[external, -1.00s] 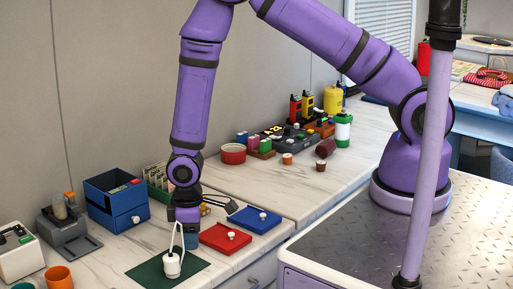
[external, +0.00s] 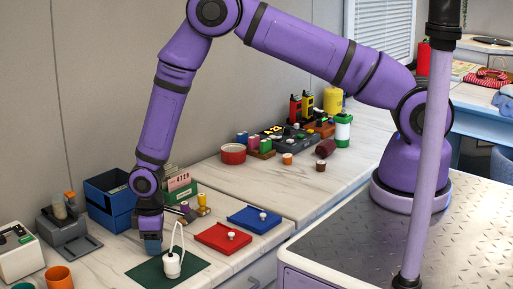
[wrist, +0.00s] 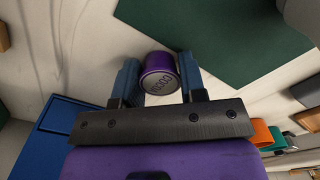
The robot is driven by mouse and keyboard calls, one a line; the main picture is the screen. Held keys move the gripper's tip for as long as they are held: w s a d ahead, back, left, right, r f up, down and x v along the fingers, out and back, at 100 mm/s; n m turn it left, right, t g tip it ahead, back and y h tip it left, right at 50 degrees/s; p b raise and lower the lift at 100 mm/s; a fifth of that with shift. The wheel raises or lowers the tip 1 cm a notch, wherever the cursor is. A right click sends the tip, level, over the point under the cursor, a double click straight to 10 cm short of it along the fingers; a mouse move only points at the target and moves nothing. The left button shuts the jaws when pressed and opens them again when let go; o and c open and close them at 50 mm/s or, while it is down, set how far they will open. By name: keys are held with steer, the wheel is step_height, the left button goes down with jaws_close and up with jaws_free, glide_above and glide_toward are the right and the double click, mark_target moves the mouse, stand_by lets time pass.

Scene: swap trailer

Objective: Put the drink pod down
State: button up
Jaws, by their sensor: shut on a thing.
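The drink pod (wrist: 159,84) is a small purple cylinder with dark lettering on its end. In the wrist view it sits between the two blue fingers of my gripper (wrist: 158,72), which are shut on it. In the external view my gripper (external: 152,246) points down over the pale counter, behind the dark green mat (external: 194,264). The pod cannot be made out there. In the wrist view the mat (wrist: 215,45) lies just beyond and right of the pod. Whether the pod touches the counter I cannot tell.
A white object with a tall looped handle (external: 172,267) stands on the mat, close to my gripper. A blue drawer box (external: 105,190) and a grey device (external: 72,240) stand to the left. Red (external: 222,240) and blue (external: 252,221) trays lie right. Bare counter (external: 112,262) shows left of the mat.

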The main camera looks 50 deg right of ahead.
steer(key=shift+f, duration=0.1)
steer(key=o, duration=0.9)
step_height(320, 180, up, 12)
steer(key=shift+r, duration=0.15)
